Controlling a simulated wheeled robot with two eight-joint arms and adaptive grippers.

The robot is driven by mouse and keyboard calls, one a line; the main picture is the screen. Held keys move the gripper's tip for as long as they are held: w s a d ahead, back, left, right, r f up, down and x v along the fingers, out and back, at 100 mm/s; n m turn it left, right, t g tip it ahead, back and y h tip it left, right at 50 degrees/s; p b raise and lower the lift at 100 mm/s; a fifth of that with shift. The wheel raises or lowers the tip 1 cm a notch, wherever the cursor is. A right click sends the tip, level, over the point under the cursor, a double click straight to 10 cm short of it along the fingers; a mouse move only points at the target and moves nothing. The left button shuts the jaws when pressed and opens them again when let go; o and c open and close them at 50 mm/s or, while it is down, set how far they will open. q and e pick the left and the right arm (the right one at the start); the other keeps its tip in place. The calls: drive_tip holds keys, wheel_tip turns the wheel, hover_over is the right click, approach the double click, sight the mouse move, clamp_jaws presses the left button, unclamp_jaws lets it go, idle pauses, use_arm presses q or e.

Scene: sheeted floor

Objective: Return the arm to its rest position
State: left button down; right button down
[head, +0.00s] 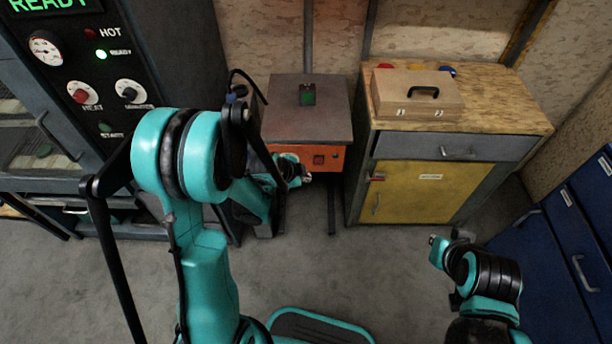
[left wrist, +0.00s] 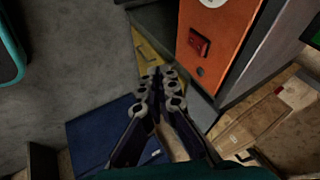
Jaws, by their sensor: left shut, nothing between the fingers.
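My left arm reaches forward from the bottom left in the head view. My left gripper (head: 305,177) is just in front of the orange-fronted machine (head: 331,155), partly hidden by my arm. In the left wrist view my left gripper (left wrist: 155,84) has its dark fingers together with nothing between them. The machine's orange front with its red switch (left wrist: 199,43) shows beyond the fingers. My right arm is folded at the bottom right of the head view, and its gripper cannot be made out.
A wooden-topped cabinet with a yellow door (head: 425,192) stands right of the machine, carrying a wooden case (head: 416,93). Blue drawers (head: 545,262) stand at the right. A dark oven panel (head: 160,35) is at the left. Grey floor (head: 350,268) is open in the middle.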

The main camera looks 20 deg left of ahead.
use_arm(q)
drive_tip(key=s+r+n+y, duration=0.2)
drive_tip(key=s+r+n, duration=1.1)
drive_tip(key=s+r, duration=0.3)
drive_tip(key=s, duration=0.3)
drive_tip(key=shift+s+d+r+n+y, duration=0.2)
drive_tip(key=shift+s+r+n+y, duration=0.1)
drive_tip(key=shift+r+n, duration=0.1)
